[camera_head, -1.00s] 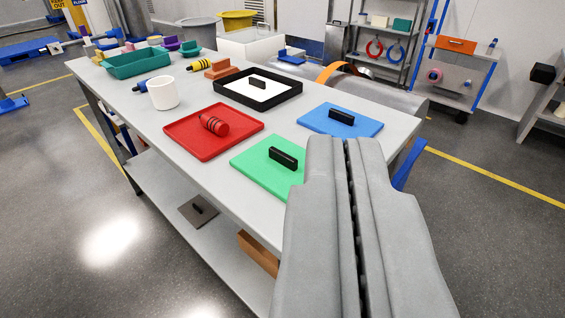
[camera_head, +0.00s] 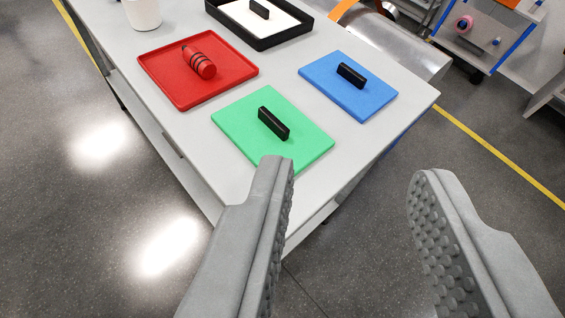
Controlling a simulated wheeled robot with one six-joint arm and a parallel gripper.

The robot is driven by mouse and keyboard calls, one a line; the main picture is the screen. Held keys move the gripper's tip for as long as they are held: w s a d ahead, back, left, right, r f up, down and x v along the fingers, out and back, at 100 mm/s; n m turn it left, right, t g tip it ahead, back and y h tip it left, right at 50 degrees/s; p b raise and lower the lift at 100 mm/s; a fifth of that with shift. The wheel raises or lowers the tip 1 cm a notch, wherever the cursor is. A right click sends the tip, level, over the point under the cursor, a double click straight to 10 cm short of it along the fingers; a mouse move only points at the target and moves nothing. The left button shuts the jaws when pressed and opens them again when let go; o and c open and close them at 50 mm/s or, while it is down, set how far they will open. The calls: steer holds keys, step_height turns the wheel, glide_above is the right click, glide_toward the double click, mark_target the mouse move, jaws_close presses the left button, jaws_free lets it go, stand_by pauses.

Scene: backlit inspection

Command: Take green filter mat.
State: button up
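The green filter mat (camera_head: 240,118) is a flat green square with an upright black bar handle (camera_head: 273,123) on top. It lies on the grey table (camera_head: 205,147) near the table's front corner. My gripper (camera_head: 350,172) is open and empty. Its left finger overlaps the mat's near edge in the picture, and its right finger shows over the floor beyond the table's right edge. I cannot tell the height of the fingers above the table.
A red tray (camera_head: 160,62) with a red black-striped cylinder (camera_head: 199,62) lies left of the mat. A blue mat (camera_head: 330,88) with a black handle lies to its right. A black-rimmed tray (camera_head: 262,43) and a white cup (camera_head: 142,13) stand farther back.

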steer(key=w+f+n+g+y, duration=0.15)
steer(key=w+n+g, duration=0.35)
steer(key=w, duration=0.6)
steer(key=n+g+y, duration=0.2)
steer(key=n+g, duration=0.2)
steer(key=g, duration=0.2)
glide_toward(275, 119)
steer(key=x, duration=0.3)
steer(key=shift+s+a+f, duration=0.1)
steer(key=shift+a+f, duration=0.1)
steer(key=shift+a, duration=0.05)
steer(key=shift+x, duration=2.75)
steer(key=shift+d, duration=0.15)
steer(key=shift+c, duration=0.3)
jaws_close()
